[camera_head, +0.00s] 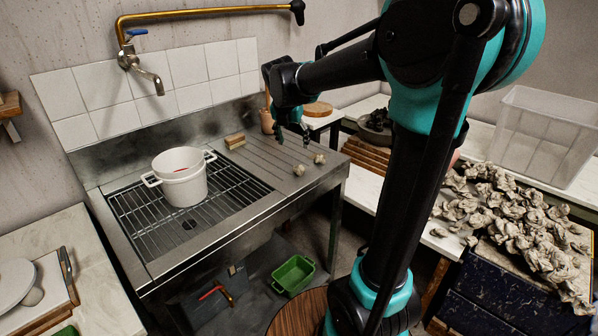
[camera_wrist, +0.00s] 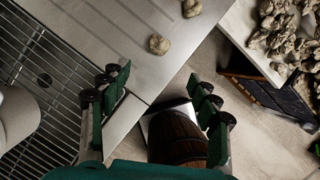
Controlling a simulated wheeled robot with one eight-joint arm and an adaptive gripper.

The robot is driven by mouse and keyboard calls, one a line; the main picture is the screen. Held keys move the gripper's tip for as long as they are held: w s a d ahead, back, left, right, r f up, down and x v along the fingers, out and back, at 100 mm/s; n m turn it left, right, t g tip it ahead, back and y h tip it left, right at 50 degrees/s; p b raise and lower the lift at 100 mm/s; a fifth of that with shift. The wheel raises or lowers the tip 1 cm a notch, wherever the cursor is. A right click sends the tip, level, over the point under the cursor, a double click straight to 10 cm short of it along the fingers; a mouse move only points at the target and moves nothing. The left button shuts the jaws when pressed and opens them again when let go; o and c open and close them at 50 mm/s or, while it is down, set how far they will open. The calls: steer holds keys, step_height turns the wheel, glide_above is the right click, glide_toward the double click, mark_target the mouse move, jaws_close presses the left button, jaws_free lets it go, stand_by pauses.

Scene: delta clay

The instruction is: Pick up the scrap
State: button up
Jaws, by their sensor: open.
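Two small grey-beige lumps lie on the metal drainboard: the nearer lump (camera_head: 299,170) and the farther lump (camera_head: 319,159). In the wrist view, one lump (camera_wrist: 159,44) lies near the board's edge and the other (camera_wrist: 191,8) is at the top of the picture. I take these to be scrap, but cannot tell which one the task names. My gripper (camera_head: 293,134) is open and empty, above the drainboard behind the lumps in the head view. In the wrist view its spread fingers (camera_wrist: 160,86) are below both lumps in the picture, touching neither.
A metal sink with a wire rack (camera_head: 140,222) holds a white pot (camera_head: 184,188). A wooden block (camera_head: 234,140) stands behind on the drainboard. Many similar lumps (camera_head: 500,215) are heaped on the right table, near a clear bin (camera_head: 545,135). A green tub (camera_head: 293,275) is on the floor.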

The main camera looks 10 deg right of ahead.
mark_target(298, 167)
steer(key=x, duration=1.5)
steer(key=shift+w, duration=0.1)
steer(key=shift+c, duration=0.2)
steer(key=c, duration=1.2)
